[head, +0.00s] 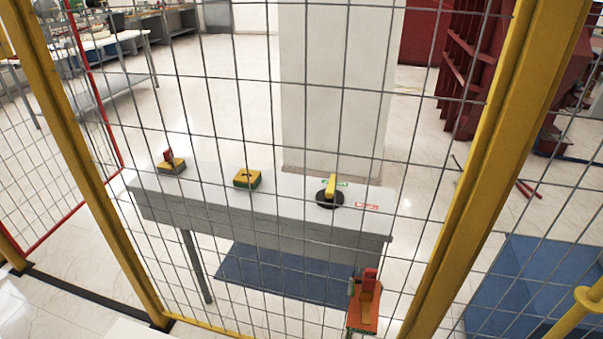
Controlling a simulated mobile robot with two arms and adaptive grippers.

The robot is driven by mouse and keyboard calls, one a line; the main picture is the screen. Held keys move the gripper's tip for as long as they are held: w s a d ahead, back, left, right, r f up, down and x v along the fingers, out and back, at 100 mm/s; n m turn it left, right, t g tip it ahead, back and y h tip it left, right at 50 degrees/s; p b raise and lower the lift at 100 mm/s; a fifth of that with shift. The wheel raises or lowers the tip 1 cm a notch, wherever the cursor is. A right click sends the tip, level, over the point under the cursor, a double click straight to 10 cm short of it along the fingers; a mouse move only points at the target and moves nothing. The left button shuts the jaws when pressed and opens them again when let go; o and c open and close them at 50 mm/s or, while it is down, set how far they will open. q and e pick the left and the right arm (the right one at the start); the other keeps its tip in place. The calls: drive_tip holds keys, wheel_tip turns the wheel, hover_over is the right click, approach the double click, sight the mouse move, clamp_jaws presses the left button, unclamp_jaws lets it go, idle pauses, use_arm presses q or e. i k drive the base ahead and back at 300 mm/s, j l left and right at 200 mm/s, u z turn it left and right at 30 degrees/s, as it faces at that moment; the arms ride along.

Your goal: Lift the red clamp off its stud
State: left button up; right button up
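I look through a wire mesh fence at a grey table. A small red piece (169,154) stands upright on a dark and yellow block (173,167) at the table's left end. A second red upright piece (370,276) sits on an orange-red box with a yellow part (363,309), low in front near the fence's right post. I cannot tell which of the two is the red clamp, and no stud can be made out. Neither of my grippers is in view.
The grey table (285,228) also carries a yellow and green block (247,178) and a yellow handle on a black round base (330,194). The mesh fence with yellow posts (487,165) stands between me and the table. A white pillar (335,90) rises behind it.

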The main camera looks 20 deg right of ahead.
sight(367, 284)
drive_tip(key=z, duration=1)
